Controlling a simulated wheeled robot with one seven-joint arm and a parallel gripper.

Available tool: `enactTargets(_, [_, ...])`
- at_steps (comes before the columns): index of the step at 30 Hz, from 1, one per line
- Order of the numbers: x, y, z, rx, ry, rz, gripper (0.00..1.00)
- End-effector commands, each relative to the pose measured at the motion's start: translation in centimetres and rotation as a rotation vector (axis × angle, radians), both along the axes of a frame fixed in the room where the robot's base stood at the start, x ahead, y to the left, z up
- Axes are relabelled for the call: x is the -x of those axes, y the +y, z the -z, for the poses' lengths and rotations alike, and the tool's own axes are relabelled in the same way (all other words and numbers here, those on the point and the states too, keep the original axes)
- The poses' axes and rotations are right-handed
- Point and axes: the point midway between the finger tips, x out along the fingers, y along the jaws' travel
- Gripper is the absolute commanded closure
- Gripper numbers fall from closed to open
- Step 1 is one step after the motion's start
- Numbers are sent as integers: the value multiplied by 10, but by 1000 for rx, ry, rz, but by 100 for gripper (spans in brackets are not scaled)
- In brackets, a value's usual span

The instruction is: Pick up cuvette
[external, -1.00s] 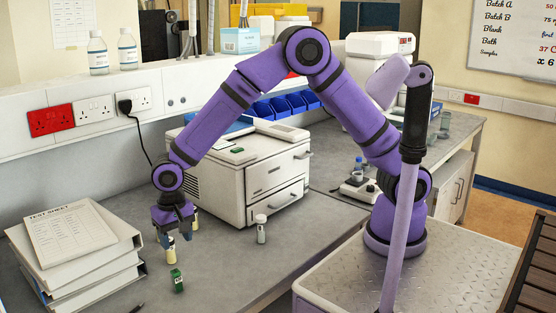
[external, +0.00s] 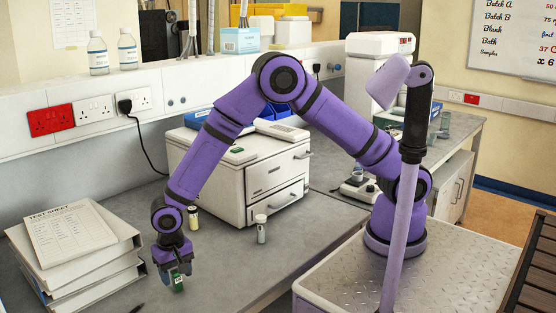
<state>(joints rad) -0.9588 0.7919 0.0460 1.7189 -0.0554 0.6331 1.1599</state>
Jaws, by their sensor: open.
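My gripper (external: 174,274) points down low over the bench at the front left, with its jaws open. A small upright green piece with a white mark (external: 178,283) stands at the jaws. Whether it is between the fingers or just in front of them, and whether they touch it, I cannot tell. No piece can be clearly made out as a cuvette at this size; this green piece may be it. A yellowish vial with a pale cap (external: 194,221) stands behind my gripper. A greyish capped vial (external: 261,230) stands farther right.
A stack of white binders (external: 92,275) with a test sheet on top is close to the left of my gripper. A white cabinet-like machine (external: 255,180) with drawers stands behind. A dark pen (external: 137,308) lies at the front.

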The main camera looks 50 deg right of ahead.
Motion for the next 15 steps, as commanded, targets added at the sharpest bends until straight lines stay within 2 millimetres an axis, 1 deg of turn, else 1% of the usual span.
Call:
enactTargets(1, [0, 0, 9, 1, 1, 0, 45])
enactTargets(4, [0, 0, 19, 1, 1, 0, 45])
enactTargets(11, [0, 0, 22, -1, -1, 0, 45])
enactTargets(12, [0, 0, 22, -1, -1, 0, 49])
enactTargets(13, [0, 0, 22, -1, -1, 0, 56])
enactTargets(14, [0, 0, 22, -1, -1, 0, 63])
enactTargets(15, [0, 0, 22, -1, 0, 0, 72])
